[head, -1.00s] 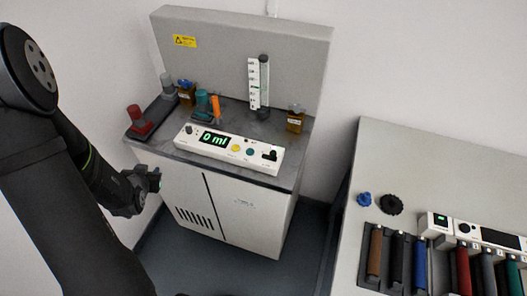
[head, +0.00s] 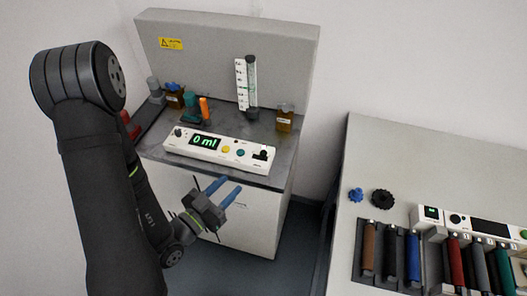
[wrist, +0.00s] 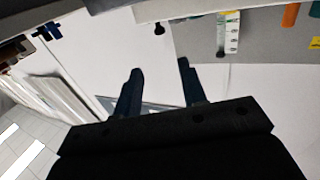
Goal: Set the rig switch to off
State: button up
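The rig's white control panel (head: 215,163) lies along the front of the grey bench top in the head view. Its display (head: 204,141) reads 0 ml in green. A black switch-like part (head: 263,155) sits at the panel's right end; its setting is too small to read. My gripper (head: 227,188) is in front of the cabinet, below the panel and apart from it, with its blue fingers pointing up and right. The fingers are open and empty, as the wrist view (wrist: 160,88) also shows. I cannot pick out the switch for certain in the wrist view.
A yellow button (head: 226,149) and a teal button (head: 241,153) sit left of the switch. A graduated column (head: 242,84) and an amber bottle (head: 285,119) stand behind the panel. A second pale bench (head: 400,150) is to the right, past a floor gap.

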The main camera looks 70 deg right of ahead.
aim_at(261, 154)
jog(key=x, duration=1.6)
jog(key=shift+w, duration=0.1)
grip_shut()
